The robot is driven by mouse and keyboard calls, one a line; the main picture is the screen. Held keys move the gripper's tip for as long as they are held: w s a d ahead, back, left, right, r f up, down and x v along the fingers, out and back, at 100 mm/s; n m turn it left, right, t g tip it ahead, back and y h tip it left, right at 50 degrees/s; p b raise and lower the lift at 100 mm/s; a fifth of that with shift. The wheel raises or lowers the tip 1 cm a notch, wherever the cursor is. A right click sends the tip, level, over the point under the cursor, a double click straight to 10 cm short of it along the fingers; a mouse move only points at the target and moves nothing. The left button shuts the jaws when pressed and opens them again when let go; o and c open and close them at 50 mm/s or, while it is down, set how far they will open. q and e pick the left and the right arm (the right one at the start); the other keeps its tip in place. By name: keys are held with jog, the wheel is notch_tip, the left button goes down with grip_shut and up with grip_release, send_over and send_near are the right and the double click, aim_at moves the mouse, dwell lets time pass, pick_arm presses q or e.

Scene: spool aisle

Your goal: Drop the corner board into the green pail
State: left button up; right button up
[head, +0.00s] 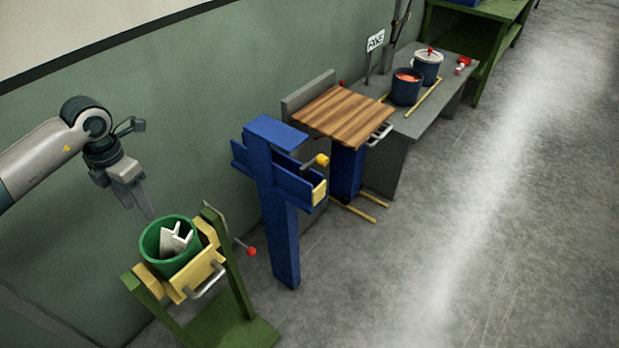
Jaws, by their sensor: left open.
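The green pail (150,245) sits in a yellow holder on a green stand at the lower left. The white corner board (177,240) is inside the pail, tilted, with its upper end showing near the rim. Its lower part is hidden by the pail wall. My left gripper (146,212) is above and just behind the pail's left rim in the picture, pointing down. It is open and apart from the corner board. My right gripper is not in view.
A blue post stand (279,220) with a yellow-knobbed lever is right of the pail. Behind it are a wooden board top (343,112) and a grey table (440,95) with two dark blue pots. A red-knobbed lever (251,251) sticks out beside the pail's stand. The floor at right is clear.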

pick_arm(q)
notch_tip(320, 180, up, 16)
jog(key=p, duration=0.6)
jog(key=shift+f+p, duration=0.2)
jog(key=shift+p, duration=0.2)
jog(key=shift+d, duration=0.1)
